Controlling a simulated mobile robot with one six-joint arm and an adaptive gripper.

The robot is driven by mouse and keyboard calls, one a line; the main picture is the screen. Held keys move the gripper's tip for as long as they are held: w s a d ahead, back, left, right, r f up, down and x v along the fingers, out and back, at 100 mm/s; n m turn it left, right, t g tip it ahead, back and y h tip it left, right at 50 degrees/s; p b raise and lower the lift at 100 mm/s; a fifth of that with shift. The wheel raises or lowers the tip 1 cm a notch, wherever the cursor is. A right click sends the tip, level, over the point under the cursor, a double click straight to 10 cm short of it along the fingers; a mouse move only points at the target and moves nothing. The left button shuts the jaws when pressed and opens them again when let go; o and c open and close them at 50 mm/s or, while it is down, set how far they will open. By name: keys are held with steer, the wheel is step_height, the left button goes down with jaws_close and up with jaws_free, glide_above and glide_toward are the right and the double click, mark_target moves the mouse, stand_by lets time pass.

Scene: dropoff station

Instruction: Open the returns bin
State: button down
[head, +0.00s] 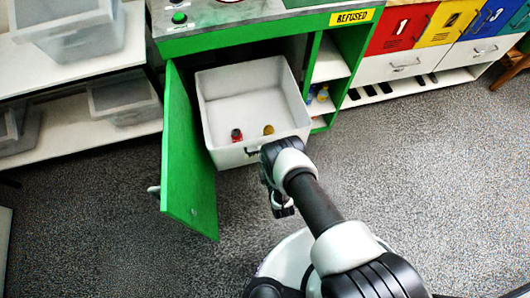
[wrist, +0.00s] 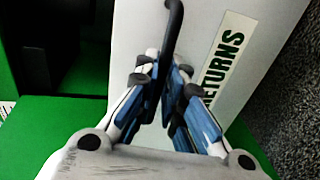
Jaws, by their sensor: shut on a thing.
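The returns bin (head: 228,157) is a white open-topped box, pulled out of the green cabinet (head: 235,43). A small red item (head: 236,135) and a small yellow item (head: 268,130) lie in it. Its dark handle (head: 252,151) is on the front wall. In the wrist view the bin's front (wrist: 200,30) carries a green-and-white RETURNS label (wrist: 226,60). The dark handle bar (wrist: 174,25) runs down between the fingers of my gripper (wrist: 167,85), which is shut on it. In the head view my arm's end hides the fingers.
The green cabinet door (head: 188,150) stands open left of the bin. Shelves with clear tubs (head: 124,100) are at the left. Red (head: 400,28), yellow and blue bins stand at the upper right. Grey floor (head: 430,170) is free at the right.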

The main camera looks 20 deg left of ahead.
steer(key=c, duration=1.7)
jaws_free()
steer(key=v, duration=0.7)
steer(key=shift+s, duration=0.2)
steer(key=shift+d, duration=0.1)
